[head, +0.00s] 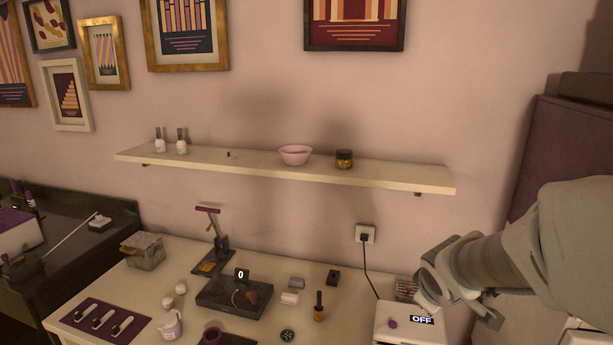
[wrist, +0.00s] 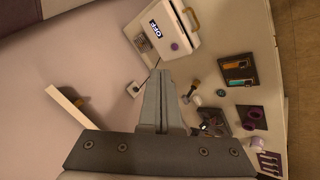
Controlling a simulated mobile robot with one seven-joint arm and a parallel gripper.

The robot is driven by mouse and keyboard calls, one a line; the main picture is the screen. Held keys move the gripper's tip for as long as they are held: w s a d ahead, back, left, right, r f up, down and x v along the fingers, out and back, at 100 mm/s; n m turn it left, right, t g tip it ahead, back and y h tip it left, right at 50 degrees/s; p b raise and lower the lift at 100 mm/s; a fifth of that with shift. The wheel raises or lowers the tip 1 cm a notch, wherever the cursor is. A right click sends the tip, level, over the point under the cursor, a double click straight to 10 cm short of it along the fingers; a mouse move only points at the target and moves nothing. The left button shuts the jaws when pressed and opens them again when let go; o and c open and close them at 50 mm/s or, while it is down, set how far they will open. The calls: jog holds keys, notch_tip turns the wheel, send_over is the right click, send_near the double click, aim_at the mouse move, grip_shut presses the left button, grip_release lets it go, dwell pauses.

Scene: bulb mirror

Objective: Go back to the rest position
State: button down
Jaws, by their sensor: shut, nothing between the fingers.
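My gripper (wrist: 162,108) shows in the wrist view with its two long fingers together and nothing between them. In the head view my arm comes in from the right, and its end is above the white box with the "OFF" display (head: 422,320). The same white box is at the top of the wrist view (wrist: 150,45), beyond the fingertips. The fingertips are hard to make out in the head view.
The cream table (head: 345,320) holds a dark scale (head: 222,300) reading 0, a press-like stand (head: 212,245), a brown bottle (head: 319,308) and a purple mat (head: 98,325). A shelf (head: 390,180) with a pink bowl (head: 296,155) is on the wall. A purple padded panel (head: 570,150) stands at right.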

jog(key=s+a+r+m, duration=0.3)
jog(key=s+a+r, duration=0.3)
jog(key=s+a+r+m+g+y, duration=0.1)
jog(key=s+a+m+y, duration=0.2)
jog(key=s, duration=1)
jog(key=shift+s+a+r+m+g, duration=0.2)
jog(key=shift+s+m+g, duration=0.1)
jog(key=shift+m, duration=0.2)
